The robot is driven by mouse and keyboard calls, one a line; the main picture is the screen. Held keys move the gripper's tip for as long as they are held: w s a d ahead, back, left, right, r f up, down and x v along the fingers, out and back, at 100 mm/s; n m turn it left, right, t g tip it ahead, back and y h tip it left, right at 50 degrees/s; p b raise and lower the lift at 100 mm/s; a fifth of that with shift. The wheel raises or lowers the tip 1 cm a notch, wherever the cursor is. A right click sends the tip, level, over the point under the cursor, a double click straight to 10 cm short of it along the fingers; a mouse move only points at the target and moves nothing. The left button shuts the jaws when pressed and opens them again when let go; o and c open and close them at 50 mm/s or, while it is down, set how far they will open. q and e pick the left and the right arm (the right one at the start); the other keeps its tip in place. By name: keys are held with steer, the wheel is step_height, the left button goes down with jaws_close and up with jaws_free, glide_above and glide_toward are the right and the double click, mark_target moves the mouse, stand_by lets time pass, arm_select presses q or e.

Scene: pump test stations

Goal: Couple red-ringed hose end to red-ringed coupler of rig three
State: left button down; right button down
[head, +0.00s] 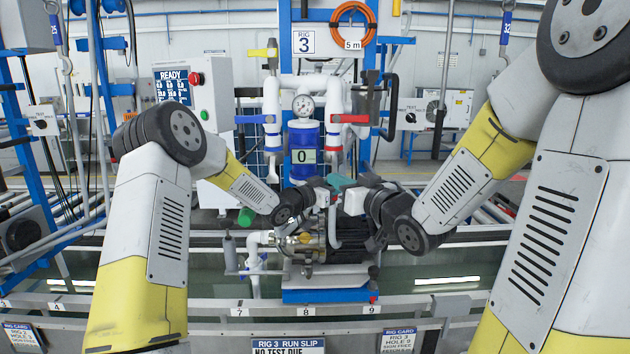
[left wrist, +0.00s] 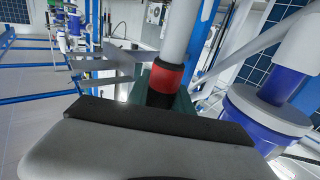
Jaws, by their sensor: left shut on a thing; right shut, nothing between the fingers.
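Rig three's red-ringed coupler (head: 335,152) hangs right of the blue tank (head: 304,152), under the red valve handle (head: 350,118). In the left wrist view its white pipe comes down to the red ring (left wrist: 166,77), with a black part below. My left gripper (head: 328,186) is shut on a teal-green hose end (head: 342,182) just below the coupler; the teal part also shows behind the black part (left wrist: 185,107). I cannot tell whether the two are fully joined. A grey hose (head: 335,228) hangs below. My right gripper (head: 367,183) is shut and empty, close on the right.
A green-capped piece (head: 246,216) sits lower left. The pump (head: 340,245) is below the grippers. A rail with numbered holes (head: 305,312) and cards runs across the front. Both arms crowd the middle.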

arm_select(q)
steer(key=shift+w+r, duration=0.1)
steer(key=shift+r, duration=0.35)
steer(key=c, duration=1.2)
jaws_free()
steer(key=shift+o, duration=0.7)
steer(key=shift+f, duration=0.3)
steer(key=shift+s+d+f, duration=0.1)
steer(key=shift+s+f, duration=0.2)
steer(key=shift+f, duration=0.05)
